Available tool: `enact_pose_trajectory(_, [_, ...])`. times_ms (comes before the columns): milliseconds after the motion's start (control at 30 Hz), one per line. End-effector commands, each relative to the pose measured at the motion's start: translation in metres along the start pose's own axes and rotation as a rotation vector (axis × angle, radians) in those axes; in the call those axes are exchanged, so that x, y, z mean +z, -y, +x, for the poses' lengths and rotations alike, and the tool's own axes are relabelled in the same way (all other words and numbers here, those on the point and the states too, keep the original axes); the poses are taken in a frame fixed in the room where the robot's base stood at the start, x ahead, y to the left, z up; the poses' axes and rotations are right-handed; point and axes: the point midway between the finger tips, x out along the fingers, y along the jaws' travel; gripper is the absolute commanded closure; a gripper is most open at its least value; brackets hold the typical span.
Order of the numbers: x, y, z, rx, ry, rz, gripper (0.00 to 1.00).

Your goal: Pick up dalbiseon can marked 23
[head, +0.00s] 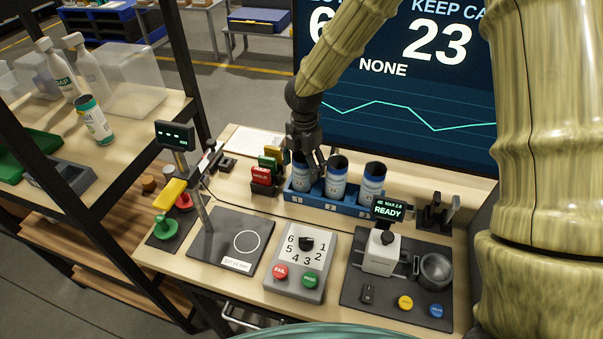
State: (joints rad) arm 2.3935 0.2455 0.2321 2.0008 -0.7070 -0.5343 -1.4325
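Three white and blue cans with dark tops stand upright in a blue rack (328,205) on the bench: the left can (301,181), the middle can (336,181) and the right can (372,186). The numbers on their labels are too small to read surely. My gripper (308,163) points down at the left can, its fingers over and around the upper part of that can. They hide part of its top. I cannot tell whether the fingers press on it. The middle and right cans are clear of the gripper.
A large screen (400,85) behind reads "KEEP CA", "23" and "NONE". Left of the rack is a holder with red, green and yellow cards (262,175). In front are a dial box (301,265), a scale plate (230,235) and a device reading "READY" (388,211).

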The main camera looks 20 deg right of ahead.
Motion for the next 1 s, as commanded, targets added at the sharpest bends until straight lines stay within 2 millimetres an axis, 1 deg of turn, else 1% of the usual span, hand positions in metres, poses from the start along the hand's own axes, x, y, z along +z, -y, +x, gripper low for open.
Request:
enact_pose_trajectory(133, [-0.0003, -0.002, 0.0059, 0.0, 0.0, -0.002, 0.24])
enact_pose_trajectory(333, [-0.0007, -0.0023, 0.0058, 0.001, 0.0, -0.003, 0.24])
enact_pose_trajectory(367, [-0.0007, -0.0022, 0.0057, 0.001, 0.0, -0.003, 0.27])
enact_pose_trajectory(400, [-0.0006, -0.0021, 0.0056, 0.001, 0.0, -0.003, 0.35])
enact_pose_trajectory(567, [-0.0006, -0.0021, 0.0054, 0.001, 0.0, -0.003, 0.58])
enact_pose_trajectory(867, [-0.0006, -0.002, 0.0058, 0.001, 0.0, -0.003, 0.59])
enact_pose_trajectory(1000, [-0.0003, -0.0022, 0.0028, 0.002, 0.0, -0.002, 0.59])
